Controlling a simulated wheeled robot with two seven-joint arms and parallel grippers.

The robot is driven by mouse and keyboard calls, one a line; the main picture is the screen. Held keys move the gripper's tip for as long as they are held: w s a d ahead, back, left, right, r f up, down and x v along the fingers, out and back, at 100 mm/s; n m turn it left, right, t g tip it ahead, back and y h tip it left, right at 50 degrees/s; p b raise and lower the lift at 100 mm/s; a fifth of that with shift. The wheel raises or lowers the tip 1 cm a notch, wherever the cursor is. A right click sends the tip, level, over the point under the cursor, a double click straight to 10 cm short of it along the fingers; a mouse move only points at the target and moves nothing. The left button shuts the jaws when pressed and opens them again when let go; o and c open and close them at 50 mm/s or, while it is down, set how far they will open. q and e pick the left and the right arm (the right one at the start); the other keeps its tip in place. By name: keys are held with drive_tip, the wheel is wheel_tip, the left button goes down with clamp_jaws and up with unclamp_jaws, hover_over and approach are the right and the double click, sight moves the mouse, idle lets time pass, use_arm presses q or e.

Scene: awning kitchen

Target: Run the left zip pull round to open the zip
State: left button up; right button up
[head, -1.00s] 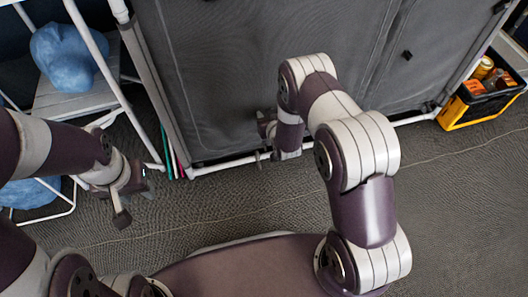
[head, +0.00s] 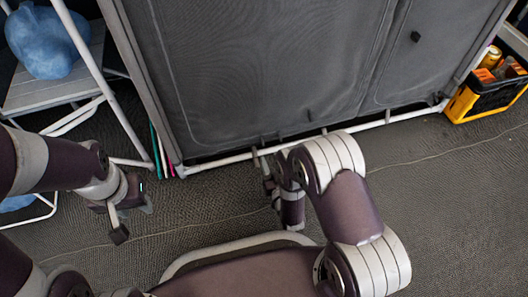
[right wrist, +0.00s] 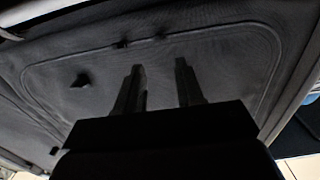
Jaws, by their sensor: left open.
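The grey fabric cabinet front (head: 260,70) has a large left panel and a narrower right panel, each outlined by a seam. A small dark tab (head: 416,37) sits on the right panel. The right wrist view shows a rounded panel outline with a dark tab (right wrist: 80,81) inside it and two small dark tabs on its edge, one of them here (right wrist: 122,43). I cannot tell which is the left zip pull. My right gripper (right wrist: 160,80) is open and empty, facing the panel; in the head view it is partly hidden by its arm. My left gripper (head: 130,220) is open, away from the cabinet.
A white tubular rail (head: 225,161) runs along the cabinet's foot. A shelf rack with a blue bag (head: 42,42) stands at left. A yellow and black crate (head: 485,95) stands at right. The grey floor (head: 450,190) in front is mostly clear.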

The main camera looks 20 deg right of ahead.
sight(263, 143)
drive_tip(key=w+b, duration=0.1)
drive_tip(key=w, duration=0.1)
drive_tip(key=w+b, duration=0.1)
drive_tip(key=w, duration=0.2)
drive_tip(key=w+f+b, duration=0.1)
drive_tip(key=w+b, duration=0.1)
drive_tip(key=shift+w+a, duration=0.15)
drive_tip(key=shift+w, duration=0.15)
clamp_jaws()
